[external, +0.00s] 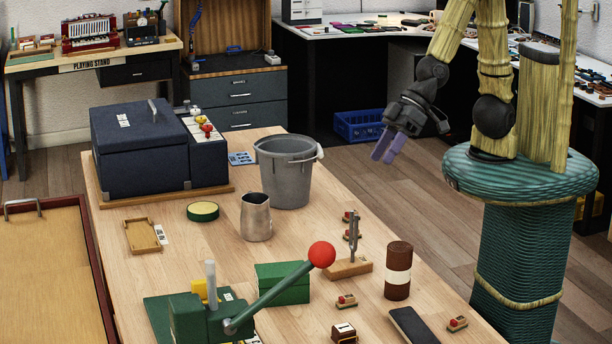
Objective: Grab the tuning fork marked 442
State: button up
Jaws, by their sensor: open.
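A grey metal tuning fork (353,238) stands upright on a wooden block (347,269) on the right part of the wooden table. I cannot read any number on it, so I cannot tell whether it is the one marked 442. My gripper (384,158) has purple fingers and is open and empty. In the picture it shows above and to the right of the fork, well apart from it, pointing down and left.
Behind the fork are a grey bucket (285,175) and a metal pitcher (256,218). A brown cylinder (398,272) stands to its right. A green lever press (200,318) with a red-knobbed handle (321,255) reaches close to the fork's left side in the picture.

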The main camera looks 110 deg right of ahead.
jog(key=w+a+f+m+t+h, duration=0.1)
jog(key=a+m+t, duration=0.1)
jog(key=a+t, duration=0.15)
jog(key=s+d+r+m+t+h+b, duration=0.1)
jog(key=s+r+m+t+h+b, duration=0.2)
jog(key=s+h, duration=0.65)
notch_tip(320, 180, down, 23)
jog(key=t, duration=0.1)
jog(key=shift+w+h, duration=0.2)
jog(key=shift+h, duration=0.15)
jog(key=shift+d, duration=0.1)
jog(key=p+x, duration=0.2)
jog(key=x, duration=0.9)
jog(key=shift+w+d+p, duration=0.1)
jog(key=shift+w+p, duration=0.2)
jog(key=shift+r, duration=0.1)
jog(key=p, duration=0.1)
send_over(342, 261)
